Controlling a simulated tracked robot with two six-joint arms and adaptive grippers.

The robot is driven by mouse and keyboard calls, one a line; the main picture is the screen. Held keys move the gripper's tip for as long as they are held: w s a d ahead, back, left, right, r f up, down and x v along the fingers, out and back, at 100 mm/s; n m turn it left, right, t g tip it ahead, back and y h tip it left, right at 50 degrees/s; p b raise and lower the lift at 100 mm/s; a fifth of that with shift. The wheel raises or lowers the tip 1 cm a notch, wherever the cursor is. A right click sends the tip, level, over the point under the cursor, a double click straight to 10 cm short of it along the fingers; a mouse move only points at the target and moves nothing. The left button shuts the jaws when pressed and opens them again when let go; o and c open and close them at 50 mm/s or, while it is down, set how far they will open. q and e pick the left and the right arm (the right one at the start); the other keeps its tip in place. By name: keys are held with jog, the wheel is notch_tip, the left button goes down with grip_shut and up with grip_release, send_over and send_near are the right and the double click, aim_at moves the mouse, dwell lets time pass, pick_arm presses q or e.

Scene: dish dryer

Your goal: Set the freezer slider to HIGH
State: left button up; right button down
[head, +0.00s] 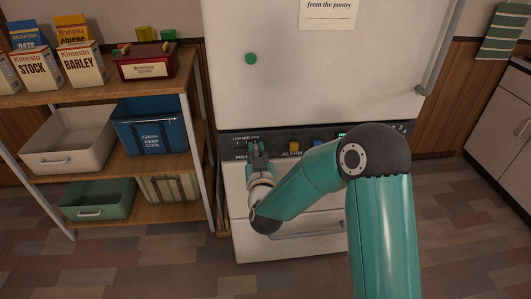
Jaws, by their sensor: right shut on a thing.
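The fridge-freezer has a dark control panel (273,137) between its upper door and lower drawer front. My right gripper (257,147) is at the left end of this panel, pointing at it, and is shut on what appears to be the freezer slider's knob. The knob is hidden behind the fingers, so its setting cannot be read. Small print above the gripper is too small to read surely. My left gripper is not in view.
An orange button (294,147) labelled ALARM and a blue button (318,142) sit right of the gripper. A drawer handle (306,229) is below. A wooden shelf unit (180,162) with boxes and bins stands close on the left. White cabinets (497,125) stand at the right.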

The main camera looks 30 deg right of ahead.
jog(key=shift+s+d+f, duration=0.1)
jog(key=shift+s+d, duration=0.05)
jog(key=shift+d, duration=0.15)
jog(key=c, duration=1.1)
grip_release()
jog(key=shift+a, duration=0.1)
jog(key=shift+s+a, duration=0.15)
jog(key=shift+s, duration=0.1)
jog(key=v, duration=0.7)
